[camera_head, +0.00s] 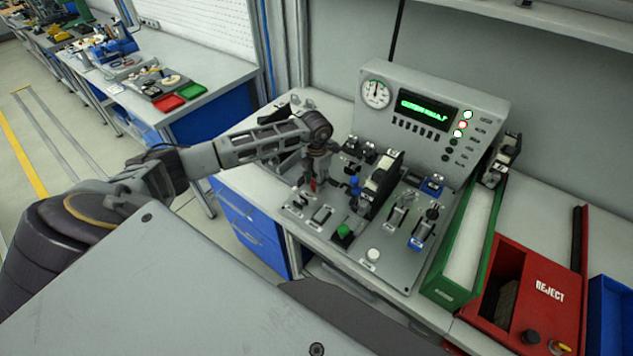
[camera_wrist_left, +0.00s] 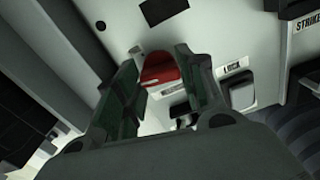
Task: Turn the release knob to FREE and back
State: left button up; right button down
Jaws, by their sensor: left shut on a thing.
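The red release knob (camera_head: 313,185) is at the left side of the sloping grey control panel (camera_head: 370,262). It also shows in the left wrist view as a rounded red part (camera_wrist_left: 160,72). My left gripper (camera_head: 315,172) reaches down onto the knob from above. In the left wrist view its two dark green fingers (camera_wrist_left: 157,62) stand on either side of the knob, shut on it. A small label that seems to read LOCK (camera_wrist_left: 236,67) lies to the right of the knob. The FREE mark cannot be made out. My right gripper is not in view.
A console with a gauge (camera_head: 376,93) and a green display (camera_head: 424,107) stands behind the panel. Levers, a green button (camera_head: 344,231) and a white button (camera_head: 373,255) crowd the panel right of my gripper. A green tray (camera_head: 449,292) and red reject bin (camera_head: 541,300) stand right.

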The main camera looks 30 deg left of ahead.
pick_arm(q)
jog(key=m+b, duration=0.3)
jog(key=shift+f+m, duration=0.1)
jog(key=shift+m, duration=0.2)
jog(key=m+b, duration=0.3)
jog(key=shift+m, duration=0.7)
jog(key=shift+m+b, duration=0.8)
jog(key=shift+m, duration=0.3)
jog(key=o, duration=0.6)
jog(key=shift+c, duration=0.2)
jog(key=shift+o, duration=2.3)
jog(key=shift+r, duration=0.7)
notch_tip(320, 180, up, 11)
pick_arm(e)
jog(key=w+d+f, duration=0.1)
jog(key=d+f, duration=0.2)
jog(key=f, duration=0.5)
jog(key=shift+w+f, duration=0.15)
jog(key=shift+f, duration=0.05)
